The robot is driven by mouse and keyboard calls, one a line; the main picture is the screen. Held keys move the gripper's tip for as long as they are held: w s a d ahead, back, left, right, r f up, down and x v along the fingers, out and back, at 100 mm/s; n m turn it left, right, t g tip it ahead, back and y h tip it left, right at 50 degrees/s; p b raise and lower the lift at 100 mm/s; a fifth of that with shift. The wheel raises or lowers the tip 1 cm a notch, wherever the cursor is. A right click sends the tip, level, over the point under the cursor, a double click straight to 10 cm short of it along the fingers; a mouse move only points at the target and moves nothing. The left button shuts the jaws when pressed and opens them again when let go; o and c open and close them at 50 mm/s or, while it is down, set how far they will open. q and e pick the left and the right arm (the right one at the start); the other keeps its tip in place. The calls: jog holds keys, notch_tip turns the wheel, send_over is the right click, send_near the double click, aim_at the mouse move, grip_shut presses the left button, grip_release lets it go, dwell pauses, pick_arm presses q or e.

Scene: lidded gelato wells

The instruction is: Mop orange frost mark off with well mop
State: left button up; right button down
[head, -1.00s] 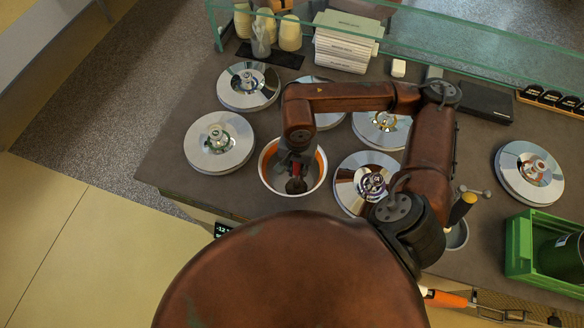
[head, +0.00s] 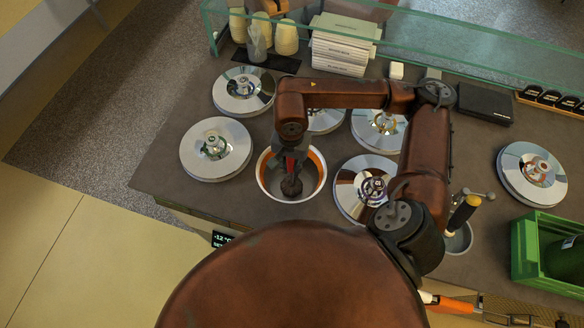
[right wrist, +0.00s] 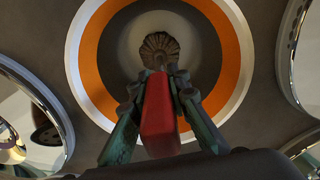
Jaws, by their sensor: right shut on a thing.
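The open well (head: 264,180) has a white rim and an orange band inside its wall; in the right wrist view the orange band (right wrist: 88,62) circles a grey floor. My right gripper (head: 291,168) points down into this well. It is shut on the red handle of the well mop (right wrist: 158,115). The mop's brown bristly head (right wrist: 158,48) is over or on the well floor; I cannot tell whether it touches. The orange band looks unbroken where it shows. My left gripper is not in view.
Shiny lidded wells surround the open one, including a lid at left (head: 216,150) and one at right (head: 358,190). A glass guard (head: 480,60) runs along the back. A green crate (head: 540,250) stands at the right.

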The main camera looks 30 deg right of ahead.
notch_tip(320, 180, up, 19)
jog(key=p, duration=0.7)
jog(key=shift+f+p, duration=0.2)
jog(key=shift+p, duration=0.1)
